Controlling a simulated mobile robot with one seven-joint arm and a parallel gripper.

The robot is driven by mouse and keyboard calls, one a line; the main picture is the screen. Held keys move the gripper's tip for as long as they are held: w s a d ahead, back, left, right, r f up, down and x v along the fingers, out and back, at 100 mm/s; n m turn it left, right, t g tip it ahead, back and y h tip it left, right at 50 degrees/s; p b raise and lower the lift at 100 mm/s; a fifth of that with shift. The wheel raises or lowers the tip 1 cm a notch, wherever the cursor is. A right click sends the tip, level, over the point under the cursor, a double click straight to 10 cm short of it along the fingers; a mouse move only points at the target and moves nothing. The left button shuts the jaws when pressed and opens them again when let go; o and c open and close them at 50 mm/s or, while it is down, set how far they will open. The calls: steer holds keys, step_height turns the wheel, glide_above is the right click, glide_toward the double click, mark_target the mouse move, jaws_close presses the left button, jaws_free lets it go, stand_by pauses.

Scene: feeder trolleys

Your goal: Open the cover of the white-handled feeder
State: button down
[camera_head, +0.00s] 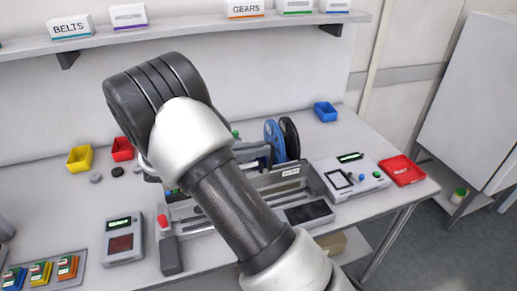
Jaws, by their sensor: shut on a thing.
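A grey feeder trolley or machine (292,190) stands on the table in the middle of the view. A blue reel (275,141) and a black reel (290,138) stand upright at its back. My arm crosses in front of it and hides much of its left and middle part. I cannot make out a white handle or a feeder cover. My gripper is hidden behind my own arm, so its fingers and what they touch do not show.
A red-knobbed control post (170,254) and a grey display box (124,241) stand at the front left. A white panel (350,178) and a red tray (402,170) lie to the right. Yellow (80,158) and blue (325,111) bins stand behind. A shelf (190,30) runs above.

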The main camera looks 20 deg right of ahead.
steer(key=shift+f, duration=0.1)
stand_by(0.3)
steer(key=c, duration=1.8)
jaws_free()
steer(key=a, duration=1.1)
steer(key=a+r, duration=0.1)
steer(key=a, duration=0.5)
steer(key=shift+s+a+r+b, duration=0.1)
steer(key=shift+s+a+b, duration=0.1)
steer(key=shift+s+b, duration=0.15)
